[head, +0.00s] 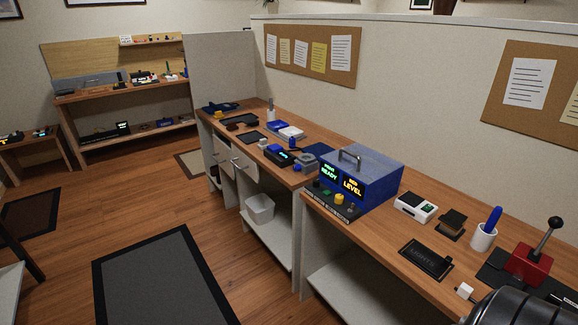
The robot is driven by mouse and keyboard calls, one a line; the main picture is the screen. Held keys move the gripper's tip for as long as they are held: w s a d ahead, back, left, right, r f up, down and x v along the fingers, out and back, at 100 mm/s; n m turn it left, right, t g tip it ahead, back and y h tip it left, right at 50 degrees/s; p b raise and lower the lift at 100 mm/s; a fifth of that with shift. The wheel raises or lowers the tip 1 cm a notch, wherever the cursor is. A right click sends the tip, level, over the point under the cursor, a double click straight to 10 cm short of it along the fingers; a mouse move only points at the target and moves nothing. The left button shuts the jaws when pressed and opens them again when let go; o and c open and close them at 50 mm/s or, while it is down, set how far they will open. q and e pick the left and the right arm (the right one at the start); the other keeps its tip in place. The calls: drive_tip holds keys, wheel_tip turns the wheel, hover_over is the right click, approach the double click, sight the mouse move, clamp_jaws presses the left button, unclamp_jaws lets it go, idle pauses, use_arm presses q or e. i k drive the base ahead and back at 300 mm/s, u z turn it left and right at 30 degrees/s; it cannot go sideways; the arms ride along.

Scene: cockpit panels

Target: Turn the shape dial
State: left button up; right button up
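A blue console box (376,173) with a handle on top stands on the near desk. Its front has a green lit screen (329,171) reading "READY" and a yellow lit screen (353,187) reading "LEVEL". A dark control strip (322,208) at its foot carries small controls, among them a green one and a yellow one (339,199). They are too small to tell which, if any, is the shape dial. Neither of my grippers can be made out in this view.
The near desk (399,240) also holds a white device (416,207), a dark "LIGHTS" panel (427,259), a cup with a blue item (483,236) and a red-based lever (528,264). Open floor with a grey mat (160,280) lies left of the desks.

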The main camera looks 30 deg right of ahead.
sight(315, 182)
drive_tip(key=i, duration=0.95)
drive_tip(key=z, duration=2.95)
